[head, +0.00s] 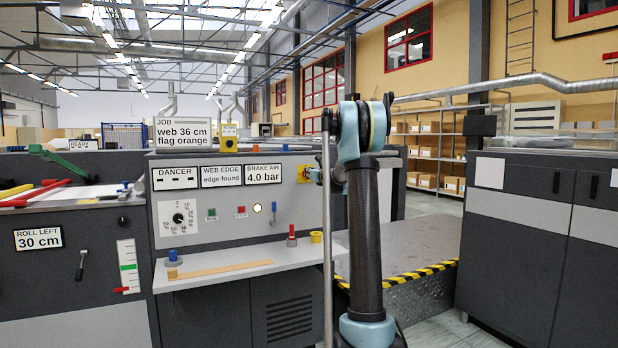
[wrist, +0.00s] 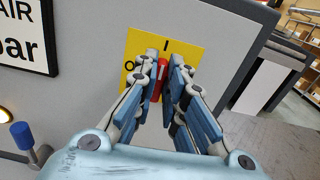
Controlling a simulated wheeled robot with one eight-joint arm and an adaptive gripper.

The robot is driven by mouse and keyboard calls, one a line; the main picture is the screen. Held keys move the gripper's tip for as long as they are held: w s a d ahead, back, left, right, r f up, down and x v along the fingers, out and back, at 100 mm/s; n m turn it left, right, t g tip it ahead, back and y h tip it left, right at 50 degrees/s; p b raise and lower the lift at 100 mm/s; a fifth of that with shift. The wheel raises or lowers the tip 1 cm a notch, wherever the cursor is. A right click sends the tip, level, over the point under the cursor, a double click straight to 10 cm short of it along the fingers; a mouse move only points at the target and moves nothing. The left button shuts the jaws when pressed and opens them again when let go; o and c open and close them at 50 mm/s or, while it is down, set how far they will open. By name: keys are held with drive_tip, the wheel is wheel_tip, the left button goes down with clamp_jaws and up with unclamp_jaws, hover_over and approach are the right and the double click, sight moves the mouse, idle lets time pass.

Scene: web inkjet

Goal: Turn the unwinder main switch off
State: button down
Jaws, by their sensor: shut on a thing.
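The main switch is a red handle (wrist: 158,80) on a yellow plate (wrist: 190,55), on the grey panel. The plate bears an "I" mark at the top and an "O" mark at the left. The handle stands close to upright in the wrist view, roughly in line with the "I". My gripper (wrist: 163,72) is shut on the handle, one finger on each side, and the fingers hide part of it. In the head view, the yellow plate (head: 303,174) shows at the panel's right end, with my gripper (head: 314,175) against it; the handle is hidden there.
The panel carries a dial (head: 178,217), a green button, a red button and a lit lamp (head: 257,208). A shelf (head: 225,274) below holds a wooden strip and small coloured items. A "BRAKE AIR 4.0 bar" display (head: 264,174) is left of the switch.

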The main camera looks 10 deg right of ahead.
drive_tip(key=shift+s+a+f+n, duration=0.1)
drive_tip(key=shift+a+f+n, duration=0.1)
drive_tip(key=shift+n, duration=2.7)
drive_tip(key=shift+s+a+f+n, duration=0.1)
drive_tip(key=shift+a+f+n, duration=0.15)
drive_tip(key=shift+n, duration=2.65)
drive_tip(key=shift+s+a+f+n, duration=0.1)
drive_tip(key=shift+a+f+n, duration=0.1)
drive_tip(key=shift+n, duration=2.7)
drive_tip(key=c, duration=1.7)
unclamp_jaws()
drive_tip(key=shift+f, duration=0.1)
drive_tip(key=shift+o, duration=0.2)
drive_tip(key=shift+d, duration=0.1)
